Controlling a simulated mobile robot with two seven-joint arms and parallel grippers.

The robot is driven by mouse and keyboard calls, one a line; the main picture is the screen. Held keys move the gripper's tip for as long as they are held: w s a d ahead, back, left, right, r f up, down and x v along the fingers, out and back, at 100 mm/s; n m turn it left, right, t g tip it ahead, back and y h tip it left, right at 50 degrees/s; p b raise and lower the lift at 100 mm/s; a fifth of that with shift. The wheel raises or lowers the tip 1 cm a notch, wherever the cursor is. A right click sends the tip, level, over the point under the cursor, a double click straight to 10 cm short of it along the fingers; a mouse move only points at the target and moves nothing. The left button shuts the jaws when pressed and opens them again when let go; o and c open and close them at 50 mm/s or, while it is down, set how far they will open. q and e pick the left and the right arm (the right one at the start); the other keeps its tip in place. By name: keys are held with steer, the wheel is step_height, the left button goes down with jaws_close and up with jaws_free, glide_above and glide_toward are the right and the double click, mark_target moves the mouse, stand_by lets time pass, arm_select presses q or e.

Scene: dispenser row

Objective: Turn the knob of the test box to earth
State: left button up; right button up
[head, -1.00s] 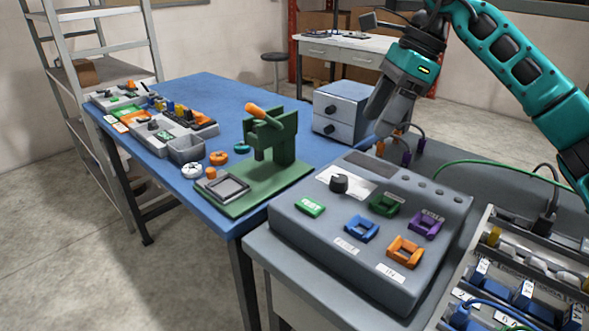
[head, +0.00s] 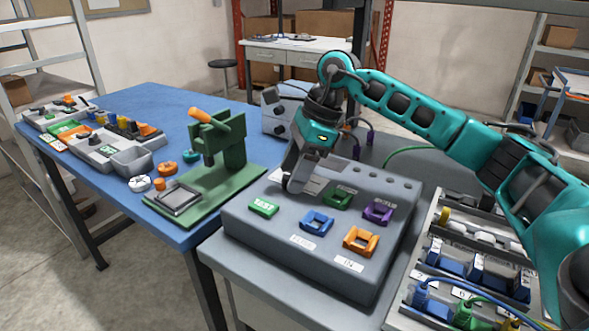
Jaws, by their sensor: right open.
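The test box (head: 275,239) is a grey sloped box on the grey bench. Its face carries a green TEST button (head: 264,207) and green (head: 337,200), blue (head: 317,222), purple (head: 378,213) and orange (head: 360,241) sockets. My right gripper (head: 293,190) is open and points down over the upper left of the box face. It covers the black knob and most of its white label, so I cannot tell the knob's setting or whether the fingers touch it. My left gripper is not in view.
A green press (head: 225,150) with an orange handle stands on the blue table (head: 100,185) to the left. A rack of connectors and cables (head: 450,260) is close on the right.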

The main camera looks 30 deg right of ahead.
steer(key=c, duration=1)
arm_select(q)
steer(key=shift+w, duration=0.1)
arm_select(e)
steer(key=shift+m, duration=0.3)
steer(key=m+t, duration=0.1)
steer(key=m, duration=0.2)
steer(key=shift+s+a+m+h, duration=0.1)
steer(key=shift+m+h, duration=0.2)
steer(key=shift+h, duration=0.1)
steer(key=m, duration=0.2)
steer(key=m+t+h, duration=0.1)
steer(key=m, duration=0.1)
steer(key=shift+a+m+h+b, duration=0.15)
steer(key=shift+m+h+b, duration=0.15)
steer(key=m+h, duration=0.1)
steer(key=m, duration=0.1)
steer(key=m+h, duration=0.1)
steer(key=m, duration=0.2)
steer(key=shift+a+t+b, duration=0.15)
steer(key=shift+t+b, duration=0.15)
steer(key=shift+t, duration=0.1)
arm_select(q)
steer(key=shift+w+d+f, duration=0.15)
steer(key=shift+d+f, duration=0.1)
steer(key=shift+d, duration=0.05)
arm_select(e)
steer(key=shift+m+h, duration=0.7)
steer(key=shift+m, duration=1.2)
